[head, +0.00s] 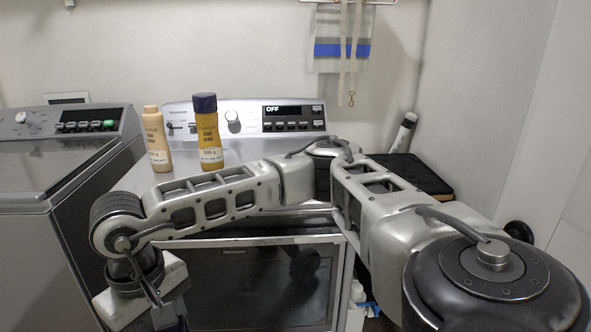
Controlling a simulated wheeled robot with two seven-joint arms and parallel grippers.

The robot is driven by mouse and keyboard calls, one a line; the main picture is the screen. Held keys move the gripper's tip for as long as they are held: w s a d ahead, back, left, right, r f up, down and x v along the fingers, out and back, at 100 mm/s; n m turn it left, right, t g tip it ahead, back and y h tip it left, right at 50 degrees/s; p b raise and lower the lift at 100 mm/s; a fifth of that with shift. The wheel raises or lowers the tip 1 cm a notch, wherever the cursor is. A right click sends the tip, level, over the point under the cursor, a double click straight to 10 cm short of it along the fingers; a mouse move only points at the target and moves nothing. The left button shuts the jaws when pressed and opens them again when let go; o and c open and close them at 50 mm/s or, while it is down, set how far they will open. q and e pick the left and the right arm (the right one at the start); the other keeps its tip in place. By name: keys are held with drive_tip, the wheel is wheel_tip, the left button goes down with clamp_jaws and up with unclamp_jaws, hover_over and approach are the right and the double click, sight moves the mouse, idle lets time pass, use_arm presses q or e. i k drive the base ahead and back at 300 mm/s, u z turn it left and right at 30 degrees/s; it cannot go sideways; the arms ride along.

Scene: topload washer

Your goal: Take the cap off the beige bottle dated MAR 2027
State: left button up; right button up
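A slim beige bottle (157,144) with a cap of similar beige stands upright on top of the washer, left of the other bottle. A larger mustard-yellow bottle (208,135) with a dark purple cap (205,103) stands upright just right of it. Its label shows "500 g"; I cannot read a date on either bottle. My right arm reaches in from the right and crosses in front of the washer. My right gripper (158,306) hangs at the lower left edge, below and in front of the bottles, apart from both. Its fingers are not clearly shown. My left gripper is out of view.
The washer's control panel (285,117) shows "OFF" behind the bottles. A second grey machine (50,165) stands at the left. A dark flat object (412,174) and a white tube (404,130) are at the right.

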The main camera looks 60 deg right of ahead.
sight(159, 153)
drive_tip(key=z, duration=1.25)
drive_tip(key=i, duration=0.3)
